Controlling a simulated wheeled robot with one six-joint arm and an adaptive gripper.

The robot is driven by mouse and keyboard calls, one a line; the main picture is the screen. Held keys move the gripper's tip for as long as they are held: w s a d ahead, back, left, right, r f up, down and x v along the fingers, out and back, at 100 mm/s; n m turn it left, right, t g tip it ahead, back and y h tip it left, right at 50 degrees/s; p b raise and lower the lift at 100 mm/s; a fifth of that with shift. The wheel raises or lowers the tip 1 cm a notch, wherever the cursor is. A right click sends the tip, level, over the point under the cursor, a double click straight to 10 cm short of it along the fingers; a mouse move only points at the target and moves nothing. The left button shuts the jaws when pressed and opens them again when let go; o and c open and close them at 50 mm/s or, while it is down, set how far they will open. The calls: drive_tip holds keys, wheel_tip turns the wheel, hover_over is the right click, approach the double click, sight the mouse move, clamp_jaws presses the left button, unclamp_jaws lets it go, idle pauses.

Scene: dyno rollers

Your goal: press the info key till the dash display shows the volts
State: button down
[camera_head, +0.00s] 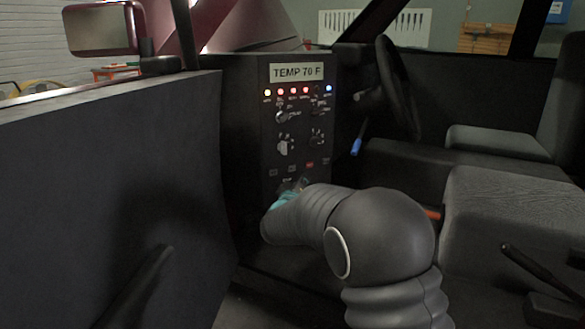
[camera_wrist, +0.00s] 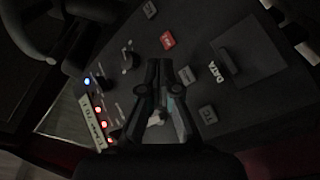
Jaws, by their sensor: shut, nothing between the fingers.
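The dash display (camera_head: 297,72) at the top of the dark panel reads "TEMP 70 F"; it also shows tilted at the lower left of the wrist view (camera_wrist: 92,118). A row of small keys runs below the knobs. Contact cannot be told. In the head view my arm mostly hides the gripper (camera_head: 292,188).
Lit indicator lamps (camera_head: 293,91) and knobs (camera_head: 285,145) sit between display and keys. The open door (camera_head: 110,190) stands left; the steering wheel (camera_head: 397,85) and seats (camera_head: 515,225) are right.

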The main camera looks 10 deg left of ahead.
drive_tip(key=shift+w+a+p, duration=0.55)
drive_tip(key=shift+w+a, duration=0.1)
drive_tip(key=shift+w, duration=0.25)
drive_tip(key=shift+w+a+p, duration=0.5)
drive_tip(key=shift+w+a, duration=0.1)
drive_tip(key=shift+w, duration=0.25)
drive_tip(key=shift+w+a+p, duration=0.45)
drive_tip(key=shift+w+p, duration=0.2)
drive_tip(key=shift+p, duration=0.2)
idle(0.8)
drive_tip(key=shift+s, duration=0.1)
drive_tip(key=shift+s+d, duration=0.45)
drive_tip(key=shift+s, duration=0.15)
idle(0.3)
drive_tip(key=shift+s+d+b, duration=0.4)
drive_tip(key=shift+s+d, duration=0.35)
drive_tip(key=shift+s, duration=0.3)
drive_tip(key=shift+s+d+b, duration=0.4)
drive_tip(key=shift+s+d, duration=0.3)
drive_tip(key=shift+s, duration=0.3)
